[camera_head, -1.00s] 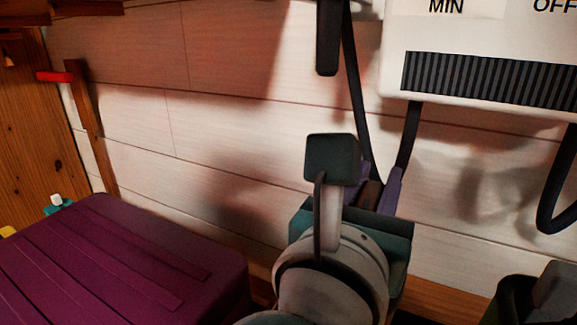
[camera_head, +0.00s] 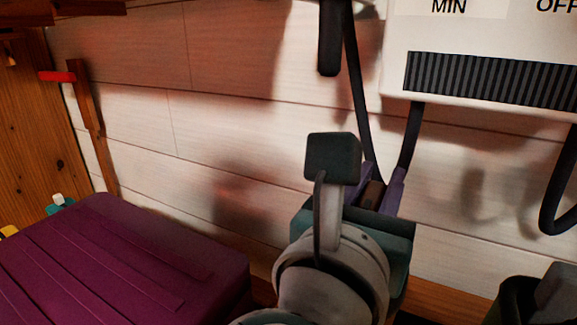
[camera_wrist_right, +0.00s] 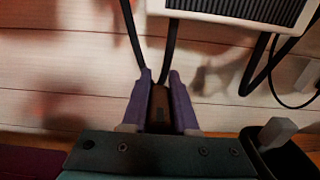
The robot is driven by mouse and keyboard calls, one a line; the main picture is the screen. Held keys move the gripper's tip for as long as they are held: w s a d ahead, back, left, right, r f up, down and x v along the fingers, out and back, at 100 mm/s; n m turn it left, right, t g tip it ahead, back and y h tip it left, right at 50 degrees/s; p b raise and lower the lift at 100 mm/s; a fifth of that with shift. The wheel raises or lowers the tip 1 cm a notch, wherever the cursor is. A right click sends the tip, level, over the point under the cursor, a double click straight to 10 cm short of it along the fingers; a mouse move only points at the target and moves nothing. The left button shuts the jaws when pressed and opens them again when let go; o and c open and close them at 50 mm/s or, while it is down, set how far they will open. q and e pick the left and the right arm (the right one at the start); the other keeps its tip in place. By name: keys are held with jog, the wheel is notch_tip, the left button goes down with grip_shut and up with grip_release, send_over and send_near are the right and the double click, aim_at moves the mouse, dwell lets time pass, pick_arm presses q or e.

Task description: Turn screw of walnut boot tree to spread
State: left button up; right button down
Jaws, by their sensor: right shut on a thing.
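My right gripper (camera_head: 377,188) has purple fingers and is shut on a narrow brown piece (camera_wrist_right: 160,108), close in front of the white plank wall. The piece also shows between the fingertips in the head view (camera_head: 372,195). Only a small part of it shows, so I cannot tell whether it belongs to the walnut boot tree. No screw and no whole boot tree can be made out. My left gripper is in neither current view.
A white box (camera_head: 480,103) marked MIN and OFF hangs above right, with dark cords (camera_head: 357,100) running down behind the fingers. A purple ridged case (camera_head: 110,255) lies at lower left. A dark object with a grey block (camera_wrist_right: 278,132) stands close at right.

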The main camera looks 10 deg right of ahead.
pick_arm(q)
jog(key=shift+d, duration=0.15)
pick_arm(e)
jog(key=shift+f, duration=0.1)
dwell(0.4)
jog(key=c, duration=0.7)
grip_release()
